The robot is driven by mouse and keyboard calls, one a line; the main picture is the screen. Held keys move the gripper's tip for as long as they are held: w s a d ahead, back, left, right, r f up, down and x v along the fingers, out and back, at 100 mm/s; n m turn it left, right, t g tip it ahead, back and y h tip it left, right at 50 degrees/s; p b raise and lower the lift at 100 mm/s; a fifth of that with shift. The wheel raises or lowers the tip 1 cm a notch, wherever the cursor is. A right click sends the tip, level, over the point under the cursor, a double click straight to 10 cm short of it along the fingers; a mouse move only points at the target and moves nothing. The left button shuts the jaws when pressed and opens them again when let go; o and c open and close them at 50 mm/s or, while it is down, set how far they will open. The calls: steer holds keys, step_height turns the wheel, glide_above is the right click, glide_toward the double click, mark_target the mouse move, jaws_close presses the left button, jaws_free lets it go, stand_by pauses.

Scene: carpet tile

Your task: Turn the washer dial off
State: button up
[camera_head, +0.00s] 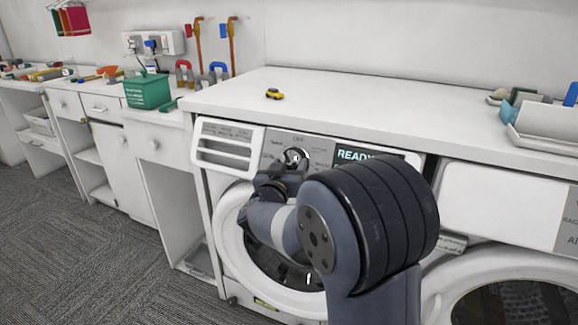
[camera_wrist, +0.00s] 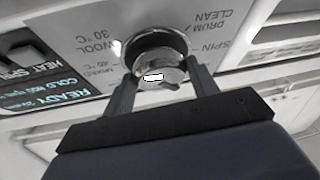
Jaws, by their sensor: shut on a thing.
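The washer (camera_head: 230,212) is a white front-loader under the counter. Its dial (camera_head: 294,156) sits on the grey part of the control panel, left of a display that reads READY. In the wrist view the dial (camera_wrist: 160,70) is a silver knob with a dark ring and a bright mark, and the panel appears upside down. My gripper (camera_wrist: 162,80) has one finger on each side of the dial and is shut on it. In the head view my arm hides part of the panel and door, and the fingers are hard to make out.
A small yellow toy car (camera_head: 274,94) stands on the white counter (camera_head: 350,99) above. A second machine (camera_head: 500,215) stands to the right. A green box (camera_head: 147,89) stands on the lower bench at left. Carpeted floor (camera_head: 90,245) is clear at lower left.

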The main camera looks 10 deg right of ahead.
steer(key=m+h, duration=0.1)
steer(key=m, duration=0.1)
steer(key=m+g+h, duration=0.1)
steer(key=m, duration=0.1)
steer(key=shift+w+a+p, duration=0.1)
steer(key=shift+a+p, duration=0.1)
steer(key=shift+p, duration=0.2)
steer(key=shift+w+a+m+g+h+p, duration=0.1)
steer(key=shift+m+g+h+p, duration=0.35)
steer(key=shift+m, duration=1.05)
steer(key=shift+m+g+h+p, duration=0.15)
steer(key=shift+m+g+h, duration=0.5)
steer(key=shift+m, duration=0.85)
steer(key=shift+m+g, duration=0.3)
steer(key=o, duration=1)
steer(key=p+v, duration=0.1)
steer(key=v, duration=0.9)
steer(key=shift+s+a+f, duration=0.15)
steer(key=shift+s+a, duration=0.1)
steer(key=shift+a, duration=0.05)
